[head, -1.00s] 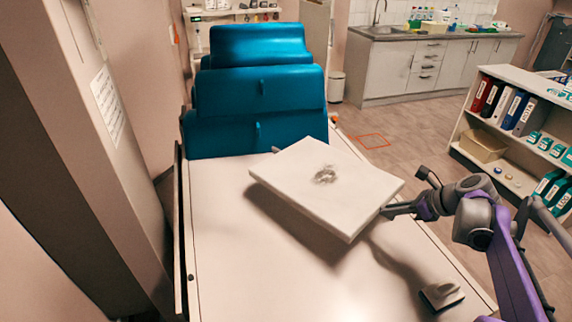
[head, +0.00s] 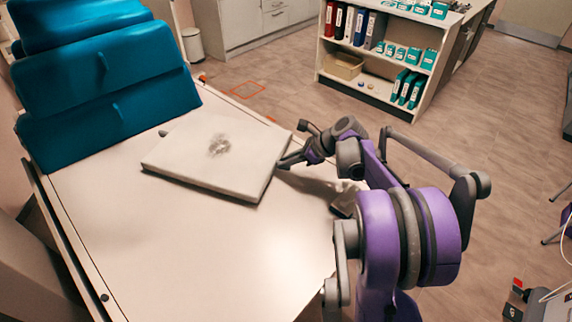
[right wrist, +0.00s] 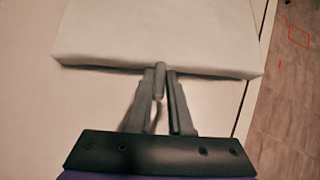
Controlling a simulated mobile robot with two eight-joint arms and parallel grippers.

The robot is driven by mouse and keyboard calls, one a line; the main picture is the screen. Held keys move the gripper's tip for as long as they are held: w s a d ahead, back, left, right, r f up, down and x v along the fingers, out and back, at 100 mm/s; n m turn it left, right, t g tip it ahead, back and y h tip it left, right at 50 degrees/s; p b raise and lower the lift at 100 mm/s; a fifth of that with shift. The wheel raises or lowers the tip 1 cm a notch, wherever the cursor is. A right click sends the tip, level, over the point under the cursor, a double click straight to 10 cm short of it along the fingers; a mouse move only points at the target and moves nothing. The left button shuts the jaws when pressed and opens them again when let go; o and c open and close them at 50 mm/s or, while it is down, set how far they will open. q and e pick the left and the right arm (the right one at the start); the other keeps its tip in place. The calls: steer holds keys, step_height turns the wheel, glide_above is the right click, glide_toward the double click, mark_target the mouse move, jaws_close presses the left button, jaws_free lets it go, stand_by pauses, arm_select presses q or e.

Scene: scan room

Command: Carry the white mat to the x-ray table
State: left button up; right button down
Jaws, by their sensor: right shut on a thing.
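The white mat (head: 190,160), a thick square pad with a grey smudge, is low over the pale table (head: 190,255). It lies flat or nearly so, with only a thin shadow along its near edge; I cannot tell if it fully touches the table. My right gripper (head: 283,163) is shut on the mat's right edge. In the right wrist view, the fingers (right wrist: 160,88) meet the middle of the edge of the mat (right wrist: 155,35). My left gripper is out of view.
Blue cushions (head: 105,75) stand at the table's far end. A small grey object (head: 344,203) sits by the table's right edge, partly behind my arm. A shelf with binders (head: 345,62) stands beyond open floor. The table's near part is clear.

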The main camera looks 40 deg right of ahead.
steer(key=shift+f, duration=0.65)
steer(key=c, duration=0.8)
jaws_free()
steer(key=shift+f, duration=0.1)
steer(key=shift+c, duration=0.2)
steer(key=v, duration=1.2)
